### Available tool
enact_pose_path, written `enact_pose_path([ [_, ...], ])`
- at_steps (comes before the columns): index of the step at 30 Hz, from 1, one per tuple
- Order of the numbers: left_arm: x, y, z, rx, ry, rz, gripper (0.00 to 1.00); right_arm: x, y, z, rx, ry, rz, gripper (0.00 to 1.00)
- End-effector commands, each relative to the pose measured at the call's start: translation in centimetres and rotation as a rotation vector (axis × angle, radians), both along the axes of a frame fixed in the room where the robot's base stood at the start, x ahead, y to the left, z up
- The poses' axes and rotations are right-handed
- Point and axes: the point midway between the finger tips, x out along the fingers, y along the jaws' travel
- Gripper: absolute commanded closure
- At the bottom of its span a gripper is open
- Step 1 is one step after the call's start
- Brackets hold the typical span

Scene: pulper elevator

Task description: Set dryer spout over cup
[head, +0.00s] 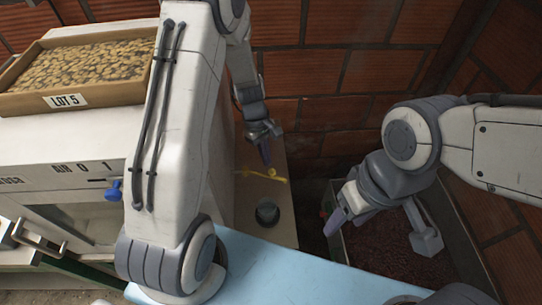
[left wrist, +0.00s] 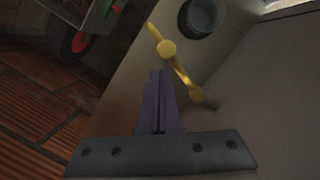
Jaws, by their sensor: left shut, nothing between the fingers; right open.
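The yellow dryer spout (head: 262,175) is a thin bar with a round knob, on the beige surface beside the machine; it also shows in the left wrist view (left wrist: 180,67). The dark grey cup (head: 267,212) stands nearer to me on the same surface, apart from the spout; the left wrist view shows it at the top (left wrist: 201,16). My left gripper (head: 266,152) is shut and empty, just beyond the spout; its fingers (left wrist: 160,100) appear beside the bar, and contact cannot be told. My right gripper (head: 383,230) is open and empty, over the dark-filled bin.
A wooden tray marked LOT 5 (head: 66,100) holds beans on the white machine (head: 60,145) at left. A blue knob (head: 113,190) sits on its front. A bin of dark red material (head: 385,252) stands at right. Brick walls (head: 330,60) close the back. A pale blue surface (head: 290,275) lies in front.

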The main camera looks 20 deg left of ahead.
Motion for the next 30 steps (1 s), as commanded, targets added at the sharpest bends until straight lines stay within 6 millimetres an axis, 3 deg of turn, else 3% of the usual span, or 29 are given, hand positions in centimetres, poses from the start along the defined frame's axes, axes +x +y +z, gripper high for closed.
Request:
enact_pose_path([
  [8,-0.5,0.1,0.1,0.0,0.001,-0.141,1.0,0.0,0.0,0.6,0.0,0.0,0.0,0.41],
  [30,-3.9,-0.8,0.0,-0.004,0.004,-0.744,1.0,0.0,0.0,1.8,0.0,0.0,0.0,0.41],
])
